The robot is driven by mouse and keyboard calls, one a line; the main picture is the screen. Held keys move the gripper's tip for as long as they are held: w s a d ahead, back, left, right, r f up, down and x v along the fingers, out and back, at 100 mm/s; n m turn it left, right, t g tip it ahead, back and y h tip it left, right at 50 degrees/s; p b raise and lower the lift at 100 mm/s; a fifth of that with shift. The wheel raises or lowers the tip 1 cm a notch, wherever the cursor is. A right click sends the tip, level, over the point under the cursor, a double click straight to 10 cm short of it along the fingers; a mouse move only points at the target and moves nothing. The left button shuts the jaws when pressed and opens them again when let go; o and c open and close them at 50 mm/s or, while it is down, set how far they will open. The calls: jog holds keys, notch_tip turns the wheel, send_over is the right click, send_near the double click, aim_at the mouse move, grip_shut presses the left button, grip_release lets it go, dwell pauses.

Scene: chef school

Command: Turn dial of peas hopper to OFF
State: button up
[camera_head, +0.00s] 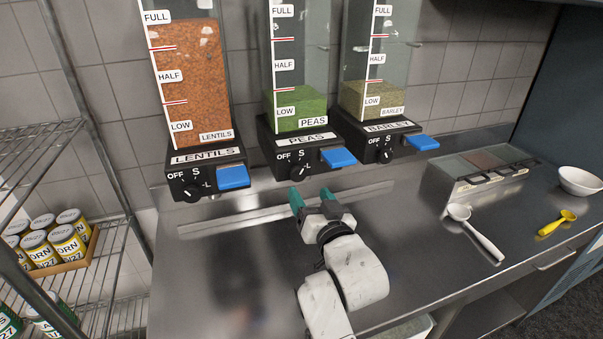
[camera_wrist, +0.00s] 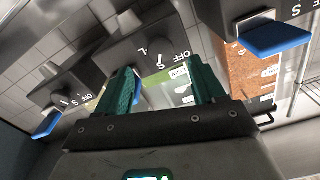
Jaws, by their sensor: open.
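The peas hopper (camera_head: 300,108) stands between two other hoppers, part-filled with green peas. Its black base carries a small black dial (camera_head: 298,171) marked OFF, S and L, beside a blue lever (camera_head: 338,157). The pointer looks turned away from OFF, but its exact mark is too small to tell. In the wrist view, the dial (camera_wrist: 129,20) shows upside down above its letters. My gripper (camera_head: 311,195) is open, its green fingers pointing at the hopper base from just below and in front of the dial. It appears apart from the dial, with nothing between the fingers.
The lentils hopper (camera_head: 188,95) is to the left and the barley hopper (camera_head: 375,100) to the right, each with its own dial and blue lever. A topping tray (camera_head: 465,190), a white scoop (camera_head: 485,240), a yellow scoop (camera_head: 556,222) and a bowl (camera_head: 580,181) sit right. The counter's left is clear.

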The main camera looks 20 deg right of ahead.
aim_at(299, 177)
jog(key=w+p, duration=0.1)
jog(key=w, duration=0.6)
jog(key=shift+w+p, duration=0.25)
jog(key=shift+p, duration=0.05)
jog(key=shift+c, duration=0.2)
jog(key=c, duration=1)
